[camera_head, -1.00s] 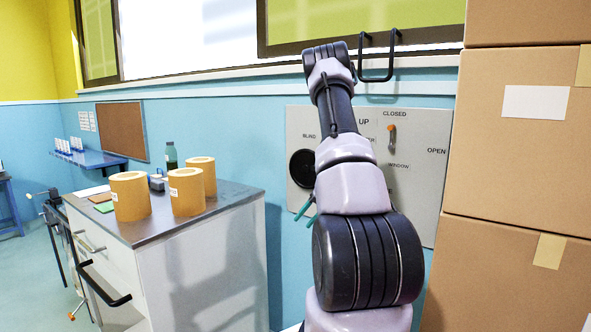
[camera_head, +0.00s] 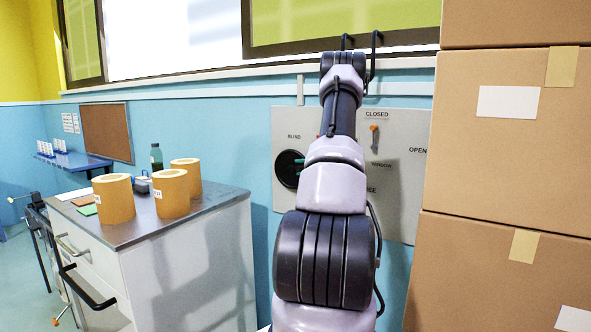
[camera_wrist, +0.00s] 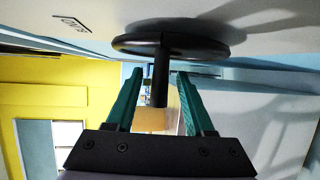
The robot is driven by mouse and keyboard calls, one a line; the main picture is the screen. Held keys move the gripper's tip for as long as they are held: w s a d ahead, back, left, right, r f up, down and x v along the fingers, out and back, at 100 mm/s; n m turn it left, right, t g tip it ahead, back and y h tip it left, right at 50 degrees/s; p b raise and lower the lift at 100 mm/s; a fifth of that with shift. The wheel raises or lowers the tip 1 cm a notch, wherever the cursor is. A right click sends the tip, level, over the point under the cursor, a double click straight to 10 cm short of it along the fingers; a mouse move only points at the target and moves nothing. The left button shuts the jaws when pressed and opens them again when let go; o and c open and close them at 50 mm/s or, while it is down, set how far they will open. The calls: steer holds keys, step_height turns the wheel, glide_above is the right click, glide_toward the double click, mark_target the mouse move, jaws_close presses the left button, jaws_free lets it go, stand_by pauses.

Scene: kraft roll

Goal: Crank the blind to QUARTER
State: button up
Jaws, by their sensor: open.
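The blind crank is a round black disc (camera_head: 286,170) on the grey wall panel (camera_head: 403,205), under the word BLIND. In the wrist view the disc (camera_wrist: 185,42) is seen edge-on, with a dark handle post (camera_wrist: 161,78) standing out from it. My gripper (camera_wrist: 160,74) is open, with one green finger on each side of the post; I cannot tell whether either touches it. In the head view green fingertips show at the disc's right side. My arm hides the middle of the panel, and no QUARTER mark is readable.
Stacked cardboard boxes (camera_head: 500,160) stand close at the right. A cabinet (camera_head: 185,255) with several kraft rolls (camera_head: 113,199) stands at the left.

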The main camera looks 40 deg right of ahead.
mark_target(288, 171)
steer(key=w, duration=0.3)
steer(key=shift+w+f, duration=0.2)
steer(key=shift+f, duration=0.15)
jaws_close()
stand_by(1.2)
